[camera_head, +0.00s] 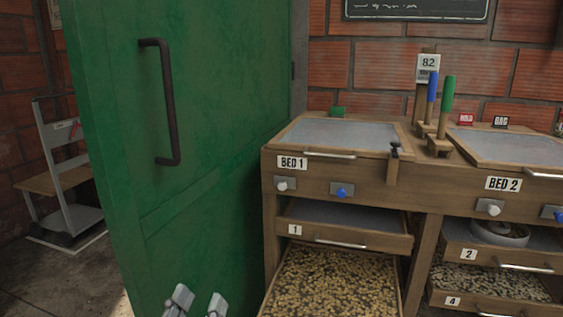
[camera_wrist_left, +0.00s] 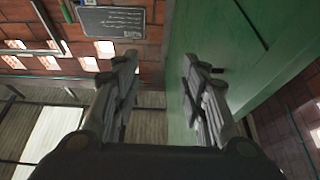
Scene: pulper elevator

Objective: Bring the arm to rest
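My left gripper (camera_head: 198,303) shows at the bottom of the head view, with only its two fingertips in sight. The tips stand apart with nothing between them, in front of the lower part of the green door (camera_head: 215,130). In the left wrist view the two fingers (camera_wrist_left: 160,85) are spread wide and empty. The green door (camera_wrist_left: 235,60) fills the right side behind them there. I cannot tell whether a finger touches the door. My right gripper is in neither view.
A wooden bench with BED 1 (camera_head: 330,168) and BED 2 (camera_head: 500,192) stands right of the door. Its lower drawers, including drawer 1 (camera_head: 350,236), stick out. A dark handle (camera_head: 166,105) is on the door.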

